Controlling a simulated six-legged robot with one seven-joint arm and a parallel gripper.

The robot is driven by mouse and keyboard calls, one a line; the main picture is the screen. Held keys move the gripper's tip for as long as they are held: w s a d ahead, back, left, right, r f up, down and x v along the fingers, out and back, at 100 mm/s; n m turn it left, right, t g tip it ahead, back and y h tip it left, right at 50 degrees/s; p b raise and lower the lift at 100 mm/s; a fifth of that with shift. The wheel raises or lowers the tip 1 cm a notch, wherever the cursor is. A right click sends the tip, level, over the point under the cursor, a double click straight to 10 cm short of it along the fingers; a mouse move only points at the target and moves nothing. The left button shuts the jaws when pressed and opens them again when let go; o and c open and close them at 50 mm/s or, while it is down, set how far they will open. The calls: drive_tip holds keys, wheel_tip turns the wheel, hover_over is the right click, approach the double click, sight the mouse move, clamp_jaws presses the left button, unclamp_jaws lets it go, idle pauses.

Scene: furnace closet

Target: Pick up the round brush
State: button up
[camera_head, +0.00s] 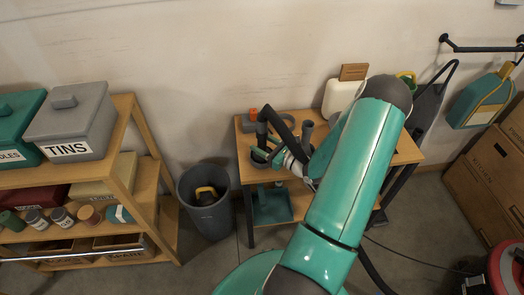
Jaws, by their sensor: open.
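My green and white arm reaches over a small wooden table (405,150) against the wall. My gripper (262,148), with dark and green fingers, is open above the left part of the table top. A dark round thing (258,159) lies just below the fingers; it is partly covered, and I cannot tell whether it is the round brush. I cannot tell whether the fingers touch it. I see nothing between the fingers. My arm hides much of the table's middle and right.
A grey upright cylinder (306,134) and an orange-topped item (253,115) stand on the table. A teal dustpan-like thing (272,204) is below. A dark bin (206,212) stands left, beside shelves with a grey TINS box (70,122). Cardboard boxes (490,165) are at right.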

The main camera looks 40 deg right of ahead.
sight(260, 130)
drive_tip(key=shift+w, duration=0.1)
drive_tip(key=shift+c, duration=0.4)
clamp_jaws()
drive_tip(key=shift+r, duration=0.85)
drive_tip(key=s+r, duration=0.1)
drive_tip(key=r, duration=0.1)
drive_tip(key=s+r, duration=0.2)
drive_tip(key=s+a+r, duration=0.1)
drive_tip(key=r, duration=0.2)
drive_tip(key=shift+s, duration=0.3)
drive_tip(key=s+a+r, duration=0.2)
drive_tip(key=s+r, duration=0.2)
drive_tip(key=s, duration=0.5)
drive_tip(key=shift+r, duration=0.15)
drive_tip(key=shift+r, duration=2)
